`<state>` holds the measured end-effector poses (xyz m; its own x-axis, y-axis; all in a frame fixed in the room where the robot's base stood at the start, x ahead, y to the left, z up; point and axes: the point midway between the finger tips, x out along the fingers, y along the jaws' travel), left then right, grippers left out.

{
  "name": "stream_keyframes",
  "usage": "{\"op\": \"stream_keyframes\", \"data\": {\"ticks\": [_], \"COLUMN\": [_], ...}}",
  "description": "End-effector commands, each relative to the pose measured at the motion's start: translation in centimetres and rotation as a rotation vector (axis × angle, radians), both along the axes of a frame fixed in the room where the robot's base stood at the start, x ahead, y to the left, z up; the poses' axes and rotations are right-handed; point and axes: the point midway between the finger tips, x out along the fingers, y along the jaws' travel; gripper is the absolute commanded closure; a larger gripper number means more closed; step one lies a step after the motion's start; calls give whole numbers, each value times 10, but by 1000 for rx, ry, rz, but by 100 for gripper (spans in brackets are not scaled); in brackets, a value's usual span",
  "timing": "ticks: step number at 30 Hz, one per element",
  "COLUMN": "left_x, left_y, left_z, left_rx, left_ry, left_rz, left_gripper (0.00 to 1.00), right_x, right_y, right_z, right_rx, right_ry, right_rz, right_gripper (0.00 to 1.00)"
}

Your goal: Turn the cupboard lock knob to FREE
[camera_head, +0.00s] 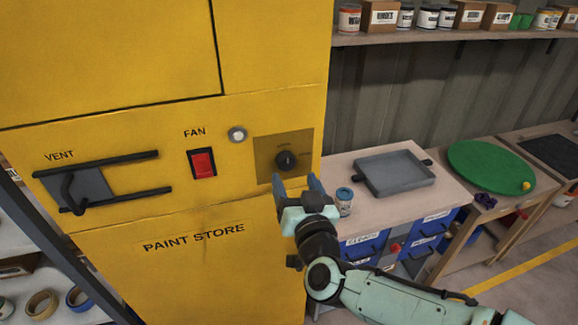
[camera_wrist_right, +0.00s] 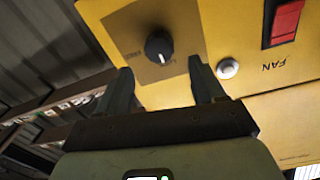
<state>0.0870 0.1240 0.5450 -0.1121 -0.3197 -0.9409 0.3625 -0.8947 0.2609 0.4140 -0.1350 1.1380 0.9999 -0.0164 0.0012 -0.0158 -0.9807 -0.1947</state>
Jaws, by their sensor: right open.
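The yellow paint store cupboard (camera_head: 110,120) fills the left of the head view. Its black round lock knob (camera_head: 286,160) sits on a darker square plate (camera_head: 262,148), right of the red fan switch (camera_head: 202,164). In the wrist view the knob (camera_wrist_right: 159,47) has a pale pointer mark; the lettering beside it is too small to read. My right gripper (camera_head: 296,184) is open and empty, just below and in front of the knob. In the wrist view its two fingers (camera_wrist_right: 163,85) stand apart, with the knob beyond them and between them. My left gripper is not in view.
A round button (camera_head: 237,134) sits between switch and plate. The vent handle (camera_head: 110,180) is at left. A bench with a grey tray (camera_head: 396,172) and a small jar (camera_head: 344,200) stands right of the cupboard, close to my right gripper. A shelf of cans (camera_head: 430,36) is above.

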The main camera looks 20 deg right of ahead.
Motion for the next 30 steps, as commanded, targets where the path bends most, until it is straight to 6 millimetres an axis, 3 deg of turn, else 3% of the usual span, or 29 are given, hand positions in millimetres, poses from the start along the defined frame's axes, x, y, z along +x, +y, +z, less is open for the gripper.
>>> {"op": "stream_keyframes", "data": {"ticks": [3,9,21,27,30], "left_x": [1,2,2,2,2], "left_y": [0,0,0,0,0], "left_z": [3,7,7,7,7], "left_rx": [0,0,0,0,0], "left_ry": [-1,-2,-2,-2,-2], "left_rz": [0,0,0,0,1], "left_gripper": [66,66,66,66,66], "right_x": [24,50,57,57,57], "right_y": [-1,-1,-1,-1,-1], "right_z": [-1,0,-1,0,0], "right_rx": [1,1,0,0,1], "right_ry": [3,2,1,1,1], "right_rz": [-1,0,0,0,0], "right_gripper": [32,32,32,88,88]}}
